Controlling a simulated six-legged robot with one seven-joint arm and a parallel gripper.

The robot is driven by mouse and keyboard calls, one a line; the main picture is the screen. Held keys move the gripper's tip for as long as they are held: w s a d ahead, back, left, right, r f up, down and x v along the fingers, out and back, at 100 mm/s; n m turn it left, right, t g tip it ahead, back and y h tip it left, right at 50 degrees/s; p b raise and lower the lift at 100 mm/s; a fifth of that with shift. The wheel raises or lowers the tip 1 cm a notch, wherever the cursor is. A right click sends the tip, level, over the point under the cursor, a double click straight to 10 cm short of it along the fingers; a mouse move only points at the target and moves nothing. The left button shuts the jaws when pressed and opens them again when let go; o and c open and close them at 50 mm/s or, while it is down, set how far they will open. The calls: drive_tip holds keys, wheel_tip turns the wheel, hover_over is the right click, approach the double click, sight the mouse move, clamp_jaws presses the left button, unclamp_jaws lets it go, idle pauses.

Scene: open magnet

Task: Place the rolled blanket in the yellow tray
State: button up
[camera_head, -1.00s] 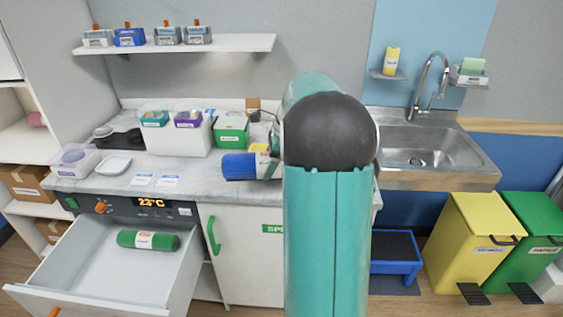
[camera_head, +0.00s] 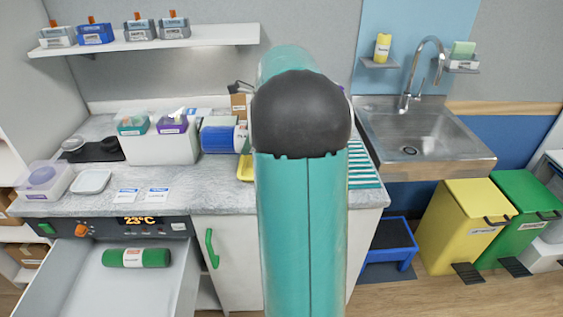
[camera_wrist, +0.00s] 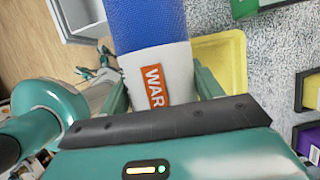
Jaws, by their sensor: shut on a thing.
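The rolled blanket is blue with a white band and orange label. In the head view the blanket (camera_head: 218,138) shows above the counter, left of my arm, which hides its right end. In the wrist view my gripper (camera_wrist: 165,88) is shut on the blanket (camera_wrist: 148,25) at its white band, one finger on each side. The yellow tray (camera_wrist: 233,65) lies on the counter beyond the blanket, partly hidden by it and a finger. In the head view only a small edge of the yellow tray (camera_head: 245,168) shows beside my arm.
An open drawer (camera_head: 90,285) holds a green roll (camera_head: 137,258). A white box (camera_head: 160,148) with smaller containers stands on the counter left of the blanket. A white dish (camera_head: 91,181) and cards lie at the left. A sink (camera_head: 415,135) is at the right.

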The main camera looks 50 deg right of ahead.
drive_tip(key=s+d+f, duration=0.1)
drive_tip(key=d+f, duration=0.2)
drive_tip(key=d, duration=0.1)
drive_tip(key=s+d+f, duration=0.1)
drive_tip(key=d+f, duration=0.2)
drive_tip(key=d, duration=0.1)
drive_tip(key=s+d+f, duration=0.1)
drive_tip(key=d+f, duration=0.1)
drive_tip(key=d, duration=0.2)
drive_tip(key=shift+d+f, duration=0.6)
drive_tip(key=shift+f, duration=0.8)
drive_tip(key=shift+d+f, duration=0.15)
drive_tip(key=shift+f, duration=0.85)
drive_tip(key=o, duration=1.3)
drive_tip(key=shift+f, duration=0.15)
drive_tip(key=v, duration=1.2)
